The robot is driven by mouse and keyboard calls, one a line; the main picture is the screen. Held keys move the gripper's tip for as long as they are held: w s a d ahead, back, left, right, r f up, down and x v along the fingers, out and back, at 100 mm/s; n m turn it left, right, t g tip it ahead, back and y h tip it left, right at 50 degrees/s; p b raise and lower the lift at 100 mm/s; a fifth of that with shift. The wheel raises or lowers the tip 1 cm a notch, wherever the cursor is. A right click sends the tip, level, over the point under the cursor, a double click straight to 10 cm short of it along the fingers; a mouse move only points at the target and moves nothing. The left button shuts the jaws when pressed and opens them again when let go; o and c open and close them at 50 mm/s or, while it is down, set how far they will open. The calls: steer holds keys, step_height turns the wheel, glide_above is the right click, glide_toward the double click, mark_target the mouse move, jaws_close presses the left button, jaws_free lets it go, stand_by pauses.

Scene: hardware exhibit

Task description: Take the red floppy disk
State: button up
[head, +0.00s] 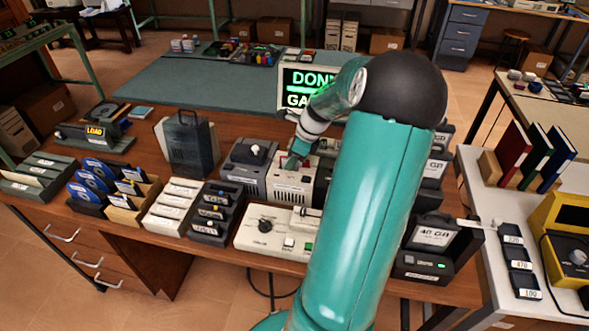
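My gripper (291,161) is at the end of my teal arm, pointing down over a cream device (291,187) in the middle of the wooden desk. It is small here, and I cannot tell whether its fingers are open or shut. A tiny red patch shows beside the fingertips at the top of the cream device. I cannot tell whether it is the red floppy disk or part of the device. No other clear red floppy disk shows; my arm hides part of the desk.
A grey device (247,168) stands left of the cream one. Left of these are disk holders (173,205) and a dark upright case (187,145). A lit screen (307,86) stands behind. A control box (268,230) is in front. Red, green and blue books (514,150) stand on the right table.

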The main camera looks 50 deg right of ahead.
jaws_close()
